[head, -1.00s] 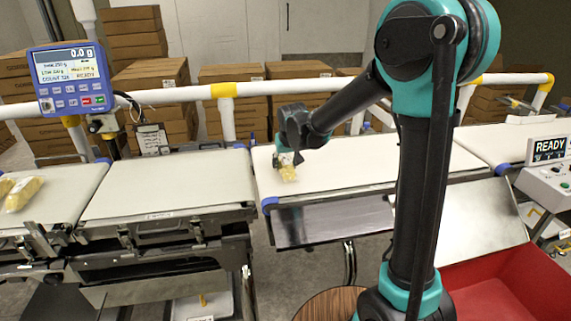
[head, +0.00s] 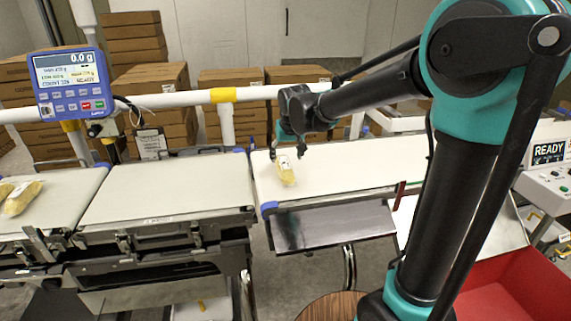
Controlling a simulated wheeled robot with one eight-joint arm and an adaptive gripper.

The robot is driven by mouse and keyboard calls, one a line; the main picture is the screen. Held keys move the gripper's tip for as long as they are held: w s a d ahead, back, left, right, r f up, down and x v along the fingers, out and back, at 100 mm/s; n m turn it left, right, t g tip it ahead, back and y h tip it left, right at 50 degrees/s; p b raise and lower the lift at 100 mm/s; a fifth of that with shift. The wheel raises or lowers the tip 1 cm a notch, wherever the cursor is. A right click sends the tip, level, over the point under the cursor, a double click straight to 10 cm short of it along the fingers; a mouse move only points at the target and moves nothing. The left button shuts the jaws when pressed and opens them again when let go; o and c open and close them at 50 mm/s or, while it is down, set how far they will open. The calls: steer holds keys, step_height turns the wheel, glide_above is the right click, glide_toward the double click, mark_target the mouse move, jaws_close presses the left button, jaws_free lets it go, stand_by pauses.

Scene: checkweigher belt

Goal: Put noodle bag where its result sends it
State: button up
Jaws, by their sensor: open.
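A yellow noodle bag (head: 285,171) lies on the white outfeed belt (head: 345,172), near its left end. My gripper (head: 287,152) is open just above and behind the bag, its fingers spread to either side and apart from it. The weigher display (head: 70,80) at the upper left reads 0.0 g; its smaller lines are too small to read surely. Another noodle bag (head: 22,197) lies on the infeed belt at the far left, with part of one more beside it at the picture's edge.
The empty weighing belt (head: 160,190) lies left of the outfeed belt. A red bin (head: 500,290) stands at the lower right, below a metal chute. A panel reading READY (head: 548,152) is at the right. White rails and stacked cartons stand behind.

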steer(key=v, duration=0.4)
steer(key=shift+r, duration=0.1)
steer(key=shift+m+h, duration=0.4)
steer(key=shift+m, duration=0.5)
steer(key=s+d+f, duration=0.3)
steer(key=d, duration=0.2)
steer(key=s+d+f, duration=0.2)
steer(key=s+d, duration=0.1)
steer(key=d, duration=0.2)
steer(key=s+d+f, duration=0.3)
steer(key=d, duration=0.2)
steer(key=shift+s+d+f, duration=0.1)
steer(key=shift+d+f, duration=0.25)
steer(key=shift+f, duration=0.05)
steer(key=s+d+f, duration=0.4)
steer(key=s, duration=0.2)
steer(key=s+d+f+m, duration=0.1)
steer(key=s+d+f, duration=0.3)
steer(key=s, duration=0.3)
steer(key=shift+d+f+h, duration=0.3)
steer(key=shift+f, duration=0.2)
